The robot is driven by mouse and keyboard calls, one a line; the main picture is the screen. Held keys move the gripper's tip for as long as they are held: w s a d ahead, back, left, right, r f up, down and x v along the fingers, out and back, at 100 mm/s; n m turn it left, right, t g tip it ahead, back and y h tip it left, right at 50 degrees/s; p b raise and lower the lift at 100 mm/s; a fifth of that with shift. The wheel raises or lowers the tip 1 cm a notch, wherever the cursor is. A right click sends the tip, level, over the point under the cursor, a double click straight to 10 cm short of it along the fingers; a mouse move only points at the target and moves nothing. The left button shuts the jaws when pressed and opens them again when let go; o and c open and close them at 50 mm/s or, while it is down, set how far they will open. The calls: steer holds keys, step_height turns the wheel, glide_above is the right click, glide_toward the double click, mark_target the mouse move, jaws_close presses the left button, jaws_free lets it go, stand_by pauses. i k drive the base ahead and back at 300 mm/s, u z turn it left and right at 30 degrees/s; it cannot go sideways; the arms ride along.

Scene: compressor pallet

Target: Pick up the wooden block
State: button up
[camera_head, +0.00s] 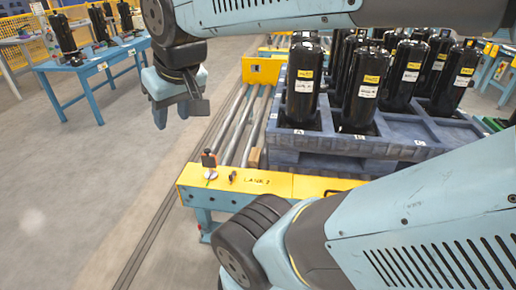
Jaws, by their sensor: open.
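A small tan wooden block (254,158) sits at the near end of the roller lane, just behind the yellow end plate and beside the blue pallet. Only part of it shows. My gripper (177,112) hangs in the air at the upper left, left of the roller lane and well apart from the block. It is open, with nothing seen between its fingers.
The blue pallet (412,150) bears several black compressors and borders the block on the right. The yellow end plate (265,183) has a small upright fitting (210,163) on its left. A blue table (85,85) with more black cylinders stands far left. The grey floor (60,170) at left is clear.

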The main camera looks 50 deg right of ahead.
mark_target(254, 159)
steer(key=z, duration=0.4)
steer(key=i, duration=0.9)
steer(key=z, duration=0.7)
